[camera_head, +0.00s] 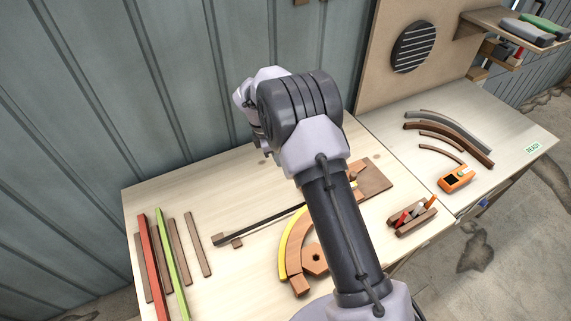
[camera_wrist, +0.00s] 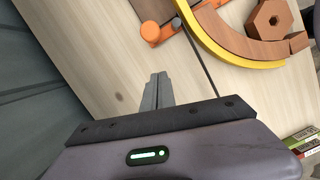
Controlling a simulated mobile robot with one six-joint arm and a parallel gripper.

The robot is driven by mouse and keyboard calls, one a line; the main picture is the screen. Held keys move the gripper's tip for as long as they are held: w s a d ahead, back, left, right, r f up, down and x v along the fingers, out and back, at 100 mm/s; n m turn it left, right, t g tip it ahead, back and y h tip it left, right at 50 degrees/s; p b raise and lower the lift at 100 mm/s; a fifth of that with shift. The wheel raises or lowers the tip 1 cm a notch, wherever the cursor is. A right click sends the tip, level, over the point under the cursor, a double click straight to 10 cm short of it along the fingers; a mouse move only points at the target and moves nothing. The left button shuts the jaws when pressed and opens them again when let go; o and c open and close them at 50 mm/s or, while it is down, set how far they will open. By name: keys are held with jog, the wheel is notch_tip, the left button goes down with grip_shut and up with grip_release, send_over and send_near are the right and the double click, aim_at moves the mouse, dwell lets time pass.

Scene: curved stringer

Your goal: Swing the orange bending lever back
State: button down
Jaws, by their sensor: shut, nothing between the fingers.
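The orange bending lever shows in part in the wrist view, with a round orange end (camera_wrist: 151,32) and a short orange arm running right from it, near the top edge. The rest of it is out of that picture. My gripper (camera_wrist: 158,78) is shut and empty, its fingertips below the lever's round end and apart from it in the picture. A yellow strip (camera_wrist: 225,53) lies along the outside of the curved wooden former (camera_wrist: 243,42). A wooden hexagonal piece (camera_wrist: 268,20) sits inside the curve. In the head view my arm hides my gripper and most of the lever.
A dark thin bar (camera_head: 262,223) crosses the workbench (camera_head: 220,191). Red (camera_head: 154,262) and green (camera_head: 172,250) strips lie at left. A tool holder (camera_head: 411,222) and an orange device (camera_head: 456,179) are at right. A metal wall (camera_head: 110,90) stands behind.

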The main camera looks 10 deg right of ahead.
jog(key=shift+v, duration=1.8)
jog(key=shift+a, duration=0.2)
